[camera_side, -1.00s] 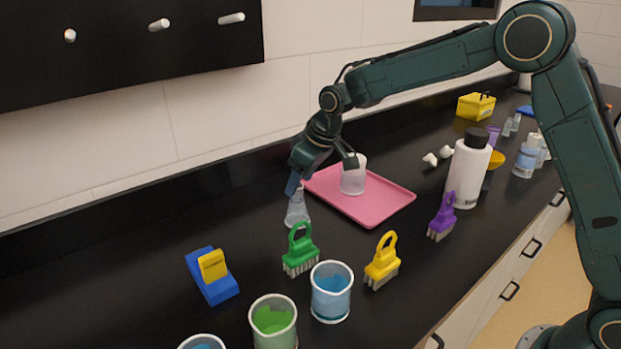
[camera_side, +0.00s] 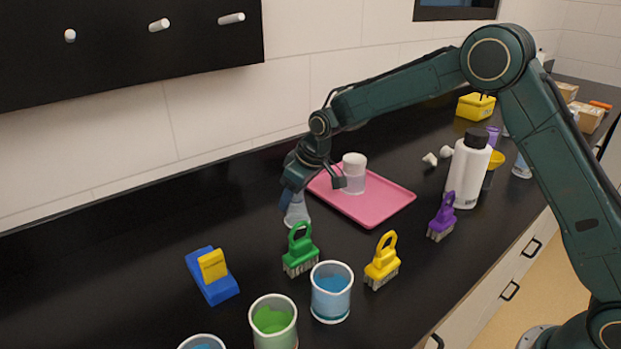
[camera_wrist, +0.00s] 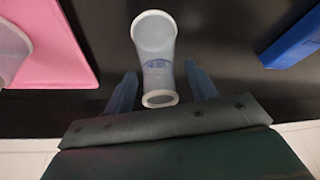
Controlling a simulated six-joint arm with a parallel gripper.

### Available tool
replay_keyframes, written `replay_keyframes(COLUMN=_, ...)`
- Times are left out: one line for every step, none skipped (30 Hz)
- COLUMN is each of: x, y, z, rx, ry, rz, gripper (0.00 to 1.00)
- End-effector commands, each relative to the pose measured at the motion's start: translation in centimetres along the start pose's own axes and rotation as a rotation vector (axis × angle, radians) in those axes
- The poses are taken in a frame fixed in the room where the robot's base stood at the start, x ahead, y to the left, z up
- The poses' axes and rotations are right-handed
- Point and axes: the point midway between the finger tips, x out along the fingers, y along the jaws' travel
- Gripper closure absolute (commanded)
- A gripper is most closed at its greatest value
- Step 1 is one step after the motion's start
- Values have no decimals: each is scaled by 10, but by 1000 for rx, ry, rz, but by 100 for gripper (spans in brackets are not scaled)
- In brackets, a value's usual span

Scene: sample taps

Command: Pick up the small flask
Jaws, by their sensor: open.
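The small flask (camera_side: 296,212) is clear with a pale tint and stands on the black bench just left of the pink tray. In the wrist view the flask (camera_wrist: 156,62) shows from above, its round mouth nearest my gripper. My gripper (camera_side: 288,193) is right above the flask in the side view and partly hides its top. In the wrist view my gripper (camera_wrist: 163,88) is open, with one blue finger on each side of the flask's neck. A gap shows between each finger and the neck.
The pink tray (camera_side: 378,207) holds a clear beaker (camera_side: 354,174). A green brush (camera_side: 300,250) stands close in front of the flask. A blue block (camera_side: 214,285) with a yellow part, a yellow brush (camera_side: 382,262) and cups (camera_side: 331,291) stand nearer.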

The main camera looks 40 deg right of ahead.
Motion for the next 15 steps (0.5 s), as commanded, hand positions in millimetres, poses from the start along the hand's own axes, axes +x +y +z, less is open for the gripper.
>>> replay_keyframes(x=0, y=0, z=0, rx=0, ry=0, rz=0, gripper=44)
replay_keyframes(x=0, y=0, z=0, rx=0, ry=0, rz=0, gripper=44)
replay_keyframes(x=0, y=0, z=0, rx=0, ry=0, rz=0, gripper=44)
replay_keyframes(x=0, y=0, z=0, rx=0, ry=0, rz=0, gripper=44)
replay_keyframes(x=0, y=0, z=0, rx=0, ry=0, rz=0, gripper=44)
replay_keyframes(x=0, y=0, z=0, rx=0, ry=0, rz=0, gripper=44)
replay_keyframes(x=0, y=0, z=0, rx=0, ry=0, rz=0, gripper=44)
replay_keyframes(x=0, y=0, z=0, rx=0, ry=0, rz=0, gripper=44)
replay_keyframes(x=0, y=0, z=0, rx=0, ry=0, rz=0, gripper=44)
replay_keyframes(x=0, y=0, z=0, rx=0, ry=0, rz=0, gripper=44)
replay_keyframes(x=0, y=0, z=0, rx=0, ry=0, rz=0, gripper=44)
replay_keyframes(x=0, y=0, z=0, rx=0, ry=0, rz=0, gripper=44)
replay_keyframes(x=0, y=0, z=0, rx=0, ry=0, rz=0, gripper=50)
replay_keyframes(x=0, y=0, z=0, rx=0, ry=0, rz=0, gripper=56)
replay_keyframes(x=0, y=0, z=0, rx=0, ry=0, rz=0, gripper=64)
